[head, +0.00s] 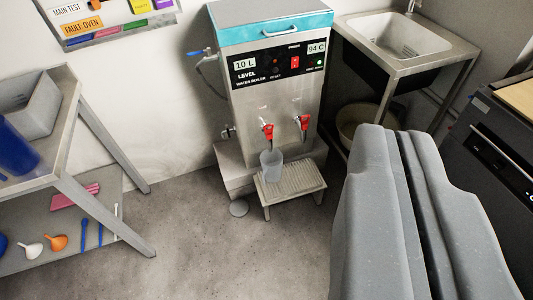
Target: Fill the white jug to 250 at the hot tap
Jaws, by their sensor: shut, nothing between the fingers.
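A water boiler (272,95) with a turquoise top stands against the wall; its displays read 10 L and 94 C. It has two red-handled taps, a left tap (268,130) and a right tap (303,123). A pale translucent jug (271,164) stands upright under the left tap, at the back left of a slatted stand (292,186). Its level marks and contents are too small to make out, and no stream is clear. My gripper (394,135) is large in the right foreground, shut and empty, apart from the jug and to its right.
A steel sink (398,35) stands behind right, with a round bin (362,125) under it. A dark cabinet (495,150) is at the right edge. A steel shelf unit (135,185) with scoops, a blue jug (18,150) and a grey tub is left.

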